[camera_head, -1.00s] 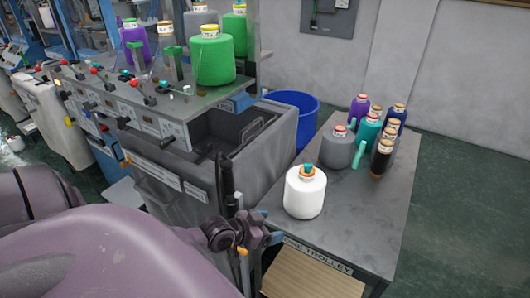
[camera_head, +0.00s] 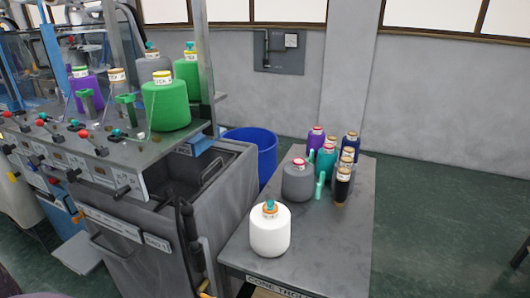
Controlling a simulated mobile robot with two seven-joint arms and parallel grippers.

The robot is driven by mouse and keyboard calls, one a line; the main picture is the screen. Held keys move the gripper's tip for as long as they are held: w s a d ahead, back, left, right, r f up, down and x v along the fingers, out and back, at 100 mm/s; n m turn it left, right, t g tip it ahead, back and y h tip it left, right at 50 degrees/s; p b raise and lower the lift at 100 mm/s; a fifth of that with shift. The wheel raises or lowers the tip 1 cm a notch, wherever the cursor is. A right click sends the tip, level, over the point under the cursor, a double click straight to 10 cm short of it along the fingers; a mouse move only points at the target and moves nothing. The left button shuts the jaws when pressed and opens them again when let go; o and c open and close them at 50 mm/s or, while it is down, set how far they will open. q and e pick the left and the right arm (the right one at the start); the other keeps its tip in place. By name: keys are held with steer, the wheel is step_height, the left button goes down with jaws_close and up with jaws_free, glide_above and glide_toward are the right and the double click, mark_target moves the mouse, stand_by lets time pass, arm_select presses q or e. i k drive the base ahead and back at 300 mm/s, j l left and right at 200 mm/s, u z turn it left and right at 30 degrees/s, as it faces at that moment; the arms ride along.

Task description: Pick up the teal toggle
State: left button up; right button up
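Several small teal pieces show, and I cannot tell for certain which is the toggle. A teal knob (camera_head: 116,132) sits among the levers on the machine's front panel. A teal piece (camera_head: 270,204) sits on top of the white yarn cone (camera_head: 270,233), at the near left of the trolley. A slim pale teal piece (camera_head: 319,187) stands or leans beside the grey cone (camera_head: 298,182) on the trolley. Neither of my grippers is in view.
The grey trolley (camera_head: 335,235) has free room at its front right. Purple, teal, navy and black cones cluster at its back. A blue bin (camera_head: 262,150) stands behind the machine's open grey tray (camera_head: 190,170). A green cone (camera_head: 165,105) stands on the machine.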

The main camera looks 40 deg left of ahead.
mark_target(81, 81)
steer(key=u, duration=2.25)
